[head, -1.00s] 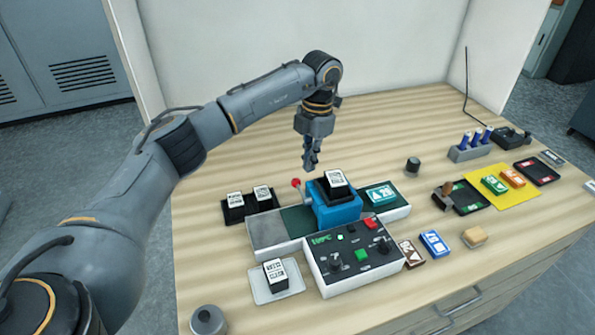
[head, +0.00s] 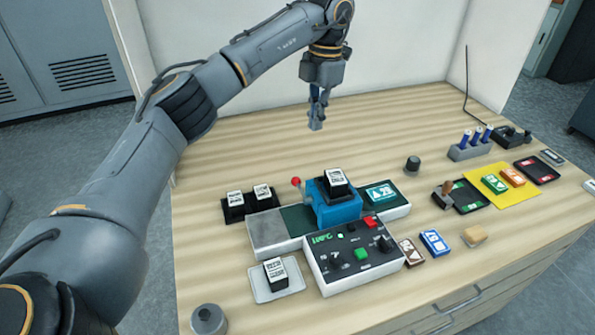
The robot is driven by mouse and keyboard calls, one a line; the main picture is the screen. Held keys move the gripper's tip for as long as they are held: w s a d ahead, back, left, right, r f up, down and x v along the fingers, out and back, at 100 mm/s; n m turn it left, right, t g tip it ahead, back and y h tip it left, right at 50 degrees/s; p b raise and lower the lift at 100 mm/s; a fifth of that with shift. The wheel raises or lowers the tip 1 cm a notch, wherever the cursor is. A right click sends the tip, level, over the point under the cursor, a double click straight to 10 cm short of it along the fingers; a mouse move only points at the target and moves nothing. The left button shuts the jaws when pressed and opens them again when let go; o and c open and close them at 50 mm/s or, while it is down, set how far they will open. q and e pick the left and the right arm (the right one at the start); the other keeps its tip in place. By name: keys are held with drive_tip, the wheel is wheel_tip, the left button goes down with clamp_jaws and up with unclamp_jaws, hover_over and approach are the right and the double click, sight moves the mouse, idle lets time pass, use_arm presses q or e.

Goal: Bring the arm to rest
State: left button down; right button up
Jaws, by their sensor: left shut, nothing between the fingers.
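My left gripper (head: 315,117) is shut and empty. It points down in the air in the upper middle of the head view, above the back part of the table, apart from everything on it. My left arm (head: 185,105) comes in from the left and arches over the table's left side. The blue machine (head: 338,208) with a red-knobbed lever stands on the table in front of the gripper, with a black-and-white labelled block (head: 336,181) on top. My right gripper is not in view.
A control box (head: 352,257) with knobs and buttons sits before the machine. Labelled blocks lie on a black tray (head: 248,208) and a white tray (head: 290,288). At right are a yellow mat (head: 508,201) and a holder (head: 470,151) with blue items. The table's back is clear.

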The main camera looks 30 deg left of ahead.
use_arm(q)
drive_tip(key=shift+r, duration=0.45)
